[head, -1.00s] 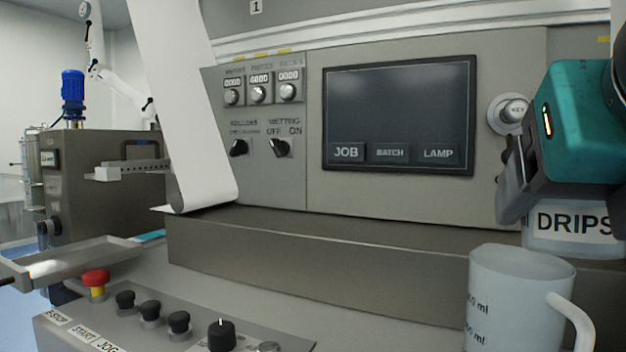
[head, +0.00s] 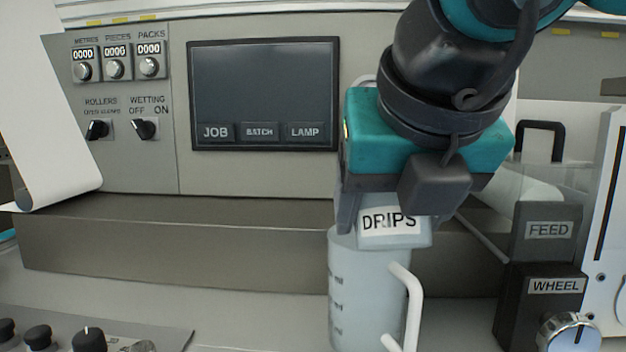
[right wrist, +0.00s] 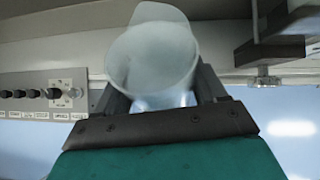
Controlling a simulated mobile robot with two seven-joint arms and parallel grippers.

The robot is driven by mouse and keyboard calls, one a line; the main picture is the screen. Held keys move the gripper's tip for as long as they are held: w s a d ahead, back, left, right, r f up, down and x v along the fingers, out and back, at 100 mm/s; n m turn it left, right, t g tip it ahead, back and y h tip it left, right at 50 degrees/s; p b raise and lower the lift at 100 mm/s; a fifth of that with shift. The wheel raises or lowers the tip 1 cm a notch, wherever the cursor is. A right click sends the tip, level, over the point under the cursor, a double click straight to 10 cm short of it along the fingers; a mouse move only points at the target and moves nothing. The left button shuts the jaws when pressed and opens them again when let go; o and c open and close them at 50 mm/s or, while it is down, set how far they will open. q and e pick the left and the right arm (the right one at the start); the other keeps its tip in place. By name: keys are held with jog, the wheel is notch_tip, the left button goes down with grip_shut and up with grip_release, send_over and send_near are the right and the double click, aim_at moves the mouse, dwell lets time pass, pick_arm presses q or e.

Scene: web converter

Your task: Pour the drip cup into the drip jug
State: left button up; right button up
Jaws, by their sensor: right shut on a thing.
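The drip cup (head: 392,240) is a small translucent cup with a white DRIPS label. My right gripper (head: 392,212) is shut on it, and it looks close to upright. The drip jug (head: 362,285) is a taller translucent jug with marks on its left side and a white handle on the right. It stands below the cup, whose lower part overlaps the jug's rim in the head view; I cannot tell whether they touch. The right wrist view shows the cup (right wrist: 152,60) between the fingers; its contents are unclear. My left gripper is out of view.
A grey ledge (head: 180,245) runs behind the jug, below the panel with the dark screen (head: 263,95). The FEED block (head: 547,235) and WHEEL box (head: 530,310) stand to the right. Black knobs (head: 38,338) are at the lower left.

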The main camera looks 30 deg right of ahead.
pick_arm(q)
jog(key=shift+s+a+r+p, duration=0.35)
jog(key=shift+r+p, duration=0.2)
jog(key=shift+p, duration=0.7)
pick_arm(e)
jog(key=shift+w+d+f+g+y, duration=0.15)
jog(key=shift+w+f+g+y, duration=0.2)
jog(key=shift+g, duration=0.45)
pick_arm(q)
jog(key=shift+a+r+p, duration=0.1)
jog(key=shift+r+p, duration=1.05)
jog(key=shift+p, duration=0.1)
pick_arm(e)
jog(key=shift+s+f+g, duration=0.15)
jog(key=shift+f+g, duration=0.15)
jog(key=shift+g, duration=0.2)
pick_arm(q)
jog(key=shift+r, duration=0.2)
pick_arm(e)
jog(key=shift+y, duration=0.25)
